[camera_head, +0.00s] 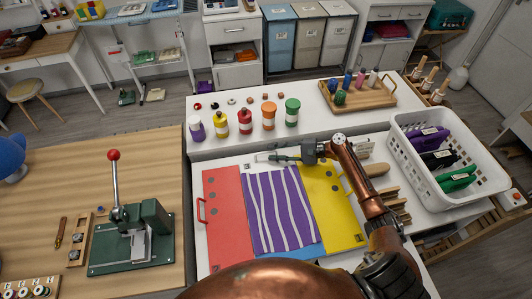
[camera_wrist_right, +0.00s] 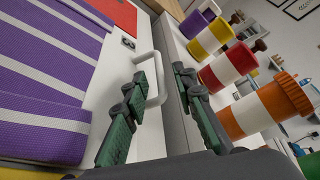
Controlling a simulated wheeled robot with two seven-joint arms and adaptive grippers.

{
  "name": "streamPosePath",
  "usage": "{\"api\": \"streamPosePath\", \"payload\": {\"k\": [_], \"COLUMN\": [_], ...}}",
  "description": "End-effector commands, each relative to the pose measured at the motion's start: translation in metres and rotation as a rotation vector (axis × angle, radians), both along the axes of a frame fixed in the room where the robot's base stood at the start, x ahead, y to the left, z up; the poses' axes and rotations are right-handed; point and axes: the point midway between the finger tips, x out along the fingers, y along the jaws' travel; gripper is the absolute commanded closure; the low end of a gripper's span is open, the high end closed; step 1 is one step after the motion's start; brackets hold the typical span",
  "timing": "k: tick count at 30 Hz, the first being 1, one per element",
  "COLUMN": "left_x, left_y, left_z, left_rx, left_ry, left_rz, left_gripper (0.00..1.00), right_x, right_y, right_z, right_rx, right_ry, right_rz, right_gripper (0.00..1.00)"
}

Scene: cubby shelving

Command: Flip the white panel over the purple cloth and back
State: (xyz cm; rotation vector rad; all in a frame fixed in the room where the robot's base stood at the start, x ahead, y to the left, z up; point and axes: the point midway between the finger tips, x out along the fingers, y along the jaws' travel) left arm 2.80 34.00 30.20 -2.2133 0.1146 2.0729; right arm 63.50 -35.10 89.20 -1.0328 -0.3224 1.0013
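The purple cloth (camera_head: 275,210) with white stripes lies flat in the middle of a folding board, and it fills the left of the right wrist view (camera_wrist_right: 45,50). The white panel (camera_wrist_right: 112,85) shows as a strip beside the cloth's far edge, with a white handle (camera_wrist_right: 159,80). My right gripper (camera_head: 275,157) is at this far edge. In the right wrist view its dark green fingers (camera_wrist_right: 160,120) are apart, with the handle between or just beyond them; I cannot tell whether they touch it. My left gripper is not in view.
The board's red panel (camera_head: 222,215) lies left of the cloth, the yellow panel (camera_head: 335,215) right, and a strip of blue panel (camera_head: 312,250) shows in front. Several paint bottles (camera_head: 245,121) stand just behind. A white basket (camera_head: 407,135) stands right, a green press (camera_head: 130,245) left.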

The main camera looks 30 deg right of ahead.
Motion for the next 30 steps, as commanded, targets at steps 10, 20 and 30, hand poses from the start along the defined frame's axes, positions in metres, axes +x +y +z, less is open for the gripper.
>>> {"api": "streamPosePath", "payload": {"k": [10,20,30], "left_x": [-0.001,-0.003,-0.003], "left_y": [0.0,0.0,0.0], "left_z": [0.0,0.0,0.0], "left_rx": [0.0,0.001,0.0], "left_ry": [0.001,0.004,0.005], "left_rz": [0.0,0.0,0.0], "left_gripper": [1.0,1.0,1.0], "right_x": [0.021,0.021,0.021], "right_y": [0.031,0.032,0.031], "right_z": [-0.008,-0.009,-0.009], "right_rx": [-0.001,-0.001,-0.001], "right_ry": [0.001,0.001,0.0], "right_rz": [0.0,0.001,-0.001], "right_gripper": [0.75,0.78,1.0]}}
